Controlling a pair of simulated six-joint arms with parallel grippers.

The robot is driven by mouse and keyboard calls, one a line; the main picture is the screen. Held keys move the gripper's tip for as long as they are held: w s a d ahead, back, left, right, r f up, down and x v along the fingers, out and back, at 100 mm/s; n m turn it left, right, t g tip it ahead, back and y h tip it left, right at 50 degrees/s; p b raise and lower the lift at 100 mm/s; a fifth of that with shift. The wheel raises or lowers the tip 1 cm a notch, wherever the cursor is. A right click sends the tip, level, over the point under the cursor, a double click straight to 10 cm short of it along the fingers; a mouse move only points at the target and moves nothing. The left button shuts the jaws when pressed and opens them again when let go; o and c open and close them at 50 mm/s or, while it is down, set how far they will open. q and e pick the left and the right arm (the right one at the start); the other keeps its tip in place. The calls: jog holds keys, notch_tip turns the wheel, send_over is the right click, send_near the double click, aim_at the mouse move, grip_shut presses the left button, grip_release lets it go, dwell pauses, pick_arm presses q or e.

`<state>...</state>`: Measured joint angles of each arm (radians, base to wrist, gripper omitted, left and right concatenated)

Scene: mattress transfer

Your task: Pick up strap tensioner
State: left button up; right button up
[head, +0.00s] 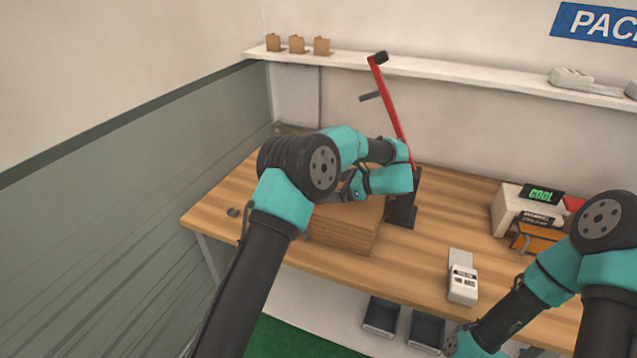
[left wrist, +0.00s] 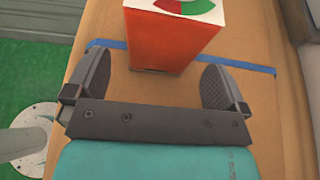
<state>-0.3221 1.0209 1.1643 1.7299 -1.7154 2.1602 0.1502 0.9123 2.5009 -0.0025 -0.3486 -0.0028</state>
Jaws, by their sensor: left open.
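In the left wrist view an orange-red block (left wrist: 168,40) with a white top and a red-green dial stands on brown cardboard; it looks like the strap tensioner. My left gripper (left wrist: 158,75) is open, with one finger on each side of the block's lower end and visible gaps between. In the head view my left gripper (head: 352,187) is over the cardboard box (head: 343,235), and my arm hides the block there. A blue strap (left wrist: 248,67) runs across the cardboard beside the block. My right gripper (head: 462,342) is low at the bottom edge, its jaws unclear.
A tall red lever (head: 392,105) on a black base stands just right of the box. A white label device (head: 462,278) lies near the front edge of the wooden table (head: 440,210). A white printer-like unit (head: 507,208) stands at the right. A shelf (head: 450,72) runs behind.

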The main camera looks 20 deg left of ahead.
pick_arm(q)
jog(key=shift+x, duration=2.6)
jog(key=shift+w, duration=0.1)
jog(key=c, duration=1.6)
jog(key=shift+o, duration=0.2)
jog(key=shift+r, duration=0.1)
jog(key=shift+r, duration=0.15)
jog(key=shift+r, duration=1)
jog(key=shift+s+d+r, duration=0.15)
jog(key=shift+s+r, duration=0.25)
jog(key=shift+r, duration=0.25)
jog(key=s+d+r, duration=0.1)
jog(key=s+d, duration=0.3)
jog(key=s, duration=1)
jog(key=shift+s, duration=0.4)
